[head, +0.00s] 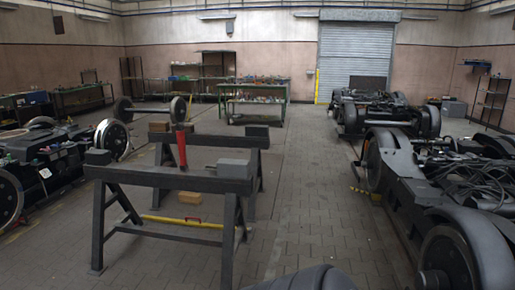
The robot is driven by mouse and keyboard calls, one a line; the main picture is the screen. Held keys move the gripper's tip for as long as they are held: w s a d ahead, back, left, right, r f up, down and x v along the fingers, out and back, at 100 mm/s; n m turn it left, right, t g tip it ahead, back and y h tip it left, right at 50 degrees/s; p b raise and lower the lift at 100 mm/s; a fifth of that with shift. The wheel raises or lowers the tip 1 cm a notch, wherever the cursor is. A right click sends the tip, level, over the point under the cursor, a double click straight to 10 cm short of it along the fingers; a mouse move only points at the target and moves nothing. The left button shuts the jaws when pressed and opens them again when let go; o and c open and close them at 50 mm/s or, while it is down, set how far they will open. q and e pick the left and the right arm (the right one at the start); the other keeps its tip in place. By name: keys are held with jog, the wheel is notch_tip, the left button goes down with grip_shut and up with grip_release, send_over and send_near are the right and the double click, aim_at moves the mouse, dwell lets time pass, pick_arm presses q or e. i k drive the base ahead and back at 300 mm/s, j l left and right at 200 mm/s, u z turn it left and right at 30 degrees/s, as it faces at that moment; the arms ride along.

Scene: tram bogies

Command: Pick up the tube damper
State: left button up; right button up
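Neither of my grippers shows in this view.
Bogies line the right (440,185) and left (50,160). A wheelset (150,110) and workbench (252,101) stand behind. The paved aisle (320,190) is clear.

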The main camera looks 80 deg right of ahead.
aim_at(179, 132)
jog(key=l+z, duration=0.15)
jog(key=z, duration=0.3)
jog(key=i+l+z, duration=0.1)
jog(key=z, duration=0.35)
jog(key=i+l+z, duration=0.1)
jog(key=z, duration=0.35)
jog(key=i+z, duration=0.15)
jog(key=z, duration=0.3)
jog(key=i+l, duration=0.15)
jog(key=i, duration=0.35)
jog(key=i+l, duration=0.15)
jog(key=i, duration=0.35)
